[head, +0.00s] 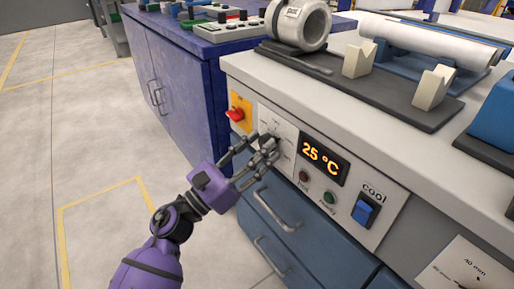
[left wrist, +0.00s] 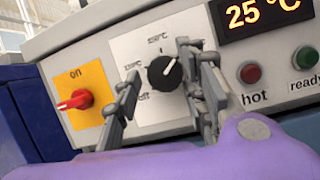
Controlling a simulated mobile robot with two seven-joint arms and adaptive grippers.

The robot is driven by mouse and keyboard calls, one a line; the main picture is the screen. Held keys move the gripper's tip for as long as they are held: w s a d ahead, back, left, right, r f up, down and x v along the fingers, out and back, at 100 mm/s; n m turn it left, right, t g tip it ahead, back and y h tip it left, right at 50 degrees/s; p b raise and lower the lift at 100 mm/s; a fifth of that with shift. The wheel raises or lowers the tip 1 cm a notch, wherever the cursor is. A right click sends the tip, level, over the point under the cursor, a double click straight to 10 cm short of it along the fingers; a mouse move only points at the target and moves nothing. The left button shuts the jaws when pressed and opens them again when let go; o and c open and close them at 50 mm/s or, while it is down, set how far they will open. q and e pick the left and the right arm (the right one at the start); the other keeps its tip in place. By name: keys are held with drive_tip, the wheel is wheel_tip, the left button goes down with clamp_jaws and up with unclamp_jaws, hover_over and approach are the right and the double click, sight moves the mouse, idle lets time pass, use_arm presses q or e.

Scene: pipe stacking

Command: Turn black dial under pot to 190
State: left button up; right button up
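The black dial (left wrist: 165,72) sits on a white scale plate (left wrist: 125,45) on the front panel, under the pot (head: 299,24). Its white pointer mark points to the upper right. My left gripper (head: 262,147) is at the dial, with its fingers apart on either side of it in the left wrist view (left wrist: 160,90). I cannot tell whether a finger touches the dial. The display (head: 325,160) reads 25 °C. In the head view the fingers hide most of the dial. My right gripper is not in view.
A red on switch (head: 236,114) on a yellow plate is left of the dial. Hot (head: 304,176) and ready (head: 329,197) lights and a blue cool switch (head: 365,211) are to the right. Drawer handles (head: 277,212) protrude below. Floor at left is clear.

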use_arm(q)
clamp_jaws()
drive_tip(key=shift+w+a+m+b, duration=0.1)
drive_tip(key=shift+m+b, duration=0.2)
drive_tip(key=shift+b, duration=0.1)
drive_tip(key=shift+w+f+m+g+h+b, duration=0.1)
drive_tip(key=shift+m+g+h+b, duration=0.2)
drive_tip(key=shift+m+b, duration=0.5)
drive_tip(key=shift+a+b, duration=0.1)
drive_tip(key=shift+b, duration=0.25)
drive_tip(key=shift+r, duration=0.35)
unclamp_jaws()
drive_tip(key=shift+f, duration=0.15)
drive_tip(key=v, duration=1.2)
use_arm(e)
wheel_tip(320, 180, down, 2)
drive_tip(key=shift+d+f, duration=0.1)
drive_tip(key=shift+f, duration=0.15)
